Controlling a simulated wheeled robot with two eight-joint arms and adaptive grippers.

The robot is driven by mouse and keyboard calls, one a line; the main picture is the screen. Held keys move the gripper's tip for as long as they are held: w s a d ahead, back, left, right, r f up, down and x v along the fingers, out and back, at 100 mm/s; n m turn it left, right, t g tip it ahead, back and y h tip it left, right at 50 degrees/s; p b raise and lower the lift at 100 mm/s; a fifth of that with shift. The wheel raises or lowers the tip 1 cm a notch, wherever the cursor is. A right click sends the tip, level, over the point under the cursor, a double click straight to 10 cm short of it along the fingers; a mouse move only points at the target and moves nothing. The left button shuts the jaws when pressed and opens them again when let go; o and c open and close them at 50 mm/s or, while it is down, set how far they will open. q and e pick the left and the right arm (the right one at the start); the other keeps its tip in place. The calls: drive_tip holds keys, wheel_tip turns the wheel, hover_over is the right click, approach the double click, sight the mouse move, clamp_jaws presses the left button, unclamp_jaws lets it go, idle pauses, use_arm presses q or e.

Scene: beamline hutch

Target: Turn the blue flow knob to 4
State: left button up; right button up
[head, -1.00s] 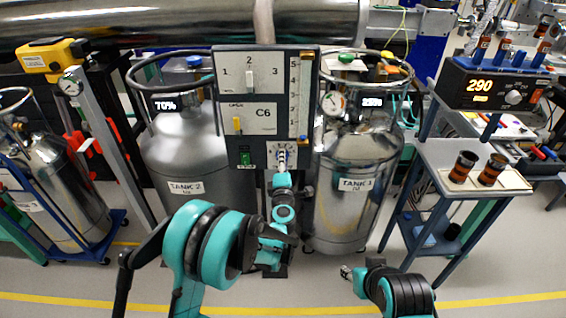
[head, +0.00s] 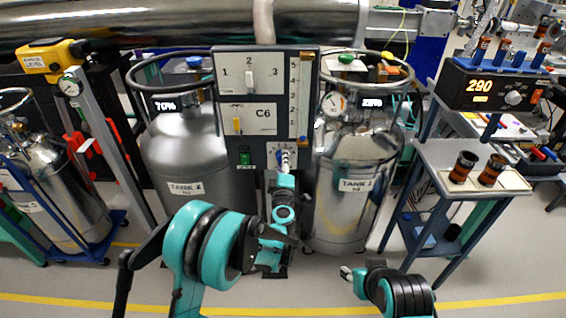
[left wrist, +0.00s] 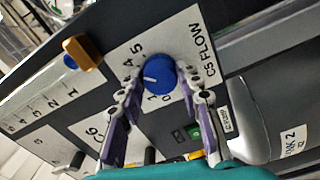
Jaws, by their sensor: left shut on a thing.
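The blue flow knob (left wrist: 159,70) sits on a white plate marked CS FLOW (left wrist: 190,45) in the left wrist view. My left gripper (left wrist: 161,82) is shut on it, one finger on each side. The knob's white mark points left in that view, below the visible 4 and 5. A finger hides numerals there, so I cannot read the exact setting. In the head view my left gripper (head: 285,161) reaches up to the knob plate at the panel's bottom. My right gripper (head: 347,273) is low, away from the panel; its jaws are unclear.
The panel (head: 264,133) also has a 1-2-3 switch (head: 250,75), a C6 slider, a vertical scale and a green switch (head: 245,158). Tank 2 (head: 185,150) and Tank 1 (head: 355,205) flank it. A cart (head: 500,178) stands at right.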

use_arm(q)
drive_tip(key=o, duration=1.2)
drive_tip(key=shift+c, duration=0.2)
drive_tip(key=s, duration=1.2)
